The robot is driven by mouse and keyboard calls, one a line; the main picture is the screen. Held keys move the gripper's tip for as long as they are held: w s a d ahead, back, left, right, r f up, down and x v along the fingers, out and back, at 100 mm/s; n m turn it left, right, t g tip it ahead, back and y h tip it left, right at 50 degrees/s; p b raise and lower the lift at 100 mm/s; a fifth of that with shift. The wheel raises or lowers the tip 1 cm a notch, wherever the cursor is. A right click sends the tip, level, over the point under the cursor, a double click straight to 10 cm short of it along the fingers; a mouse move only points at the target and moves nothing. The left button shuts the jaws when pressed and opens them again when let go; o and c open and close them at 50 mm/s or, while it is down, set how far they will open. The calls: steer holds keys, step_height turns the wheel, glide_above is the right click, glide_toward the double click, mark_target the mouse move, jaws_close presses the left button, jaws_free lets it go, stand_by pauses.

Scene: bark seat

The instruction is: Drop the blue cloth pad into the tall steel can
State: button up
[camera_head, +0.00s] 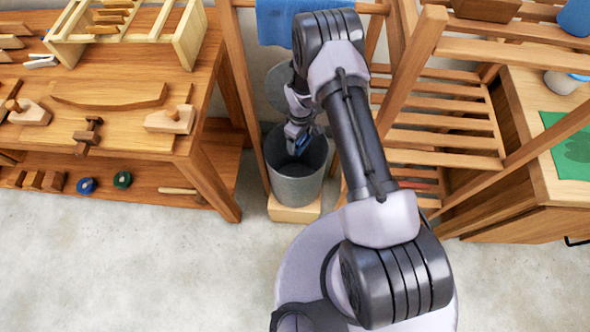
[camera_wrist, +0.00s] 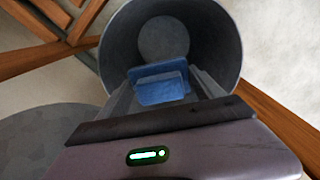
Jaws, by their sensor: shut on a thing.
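The tall steel can (camera_head: 296,184) is grey and open-topped, and stands upright on a low wooden block between the workbench and the slatted rack. The blue cloth pad (camera_wrist: 160,83) is between the fingers of my gripper (camera_wrist: 163,88), which is shut on it. In the wrist view the pad shows against the can's open mouth, with the can's round bottom (camera_wrist: 163,40) visible beyond it. In the head view my gripper (camera_head: 298,145) points down at the mouth of the can, and a bit of blue shows at its tip. I cannot tell exactly how deep the pad is.
A wooden workbench (camera_head: 130,110) with planes and other tools stands at left. A slatted wooden rack (camera_head: 440,135) stands close at right. A blue cloth (camera_head: 275,22) hangs on a rail behind the can. The floor (camera_head: 130,270) in front is clear.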

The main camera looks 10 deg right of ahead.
steer(key=shift+f, duration=0.7)
steer(key=o, duration=1.3)
steer(key=shift+r, duration=0.1)
steer(key=shift+o, duration=0.2)
steer(key=shift+w+r, duration=0.1)
step_height(320, 180, up, 7)
steer(key=p, duration=0.2)
steer(key=shift+r+p, duration=0.2)
steer(key=shift+p, duration=0.2)
steer(key=shift+f, duration=0.1)
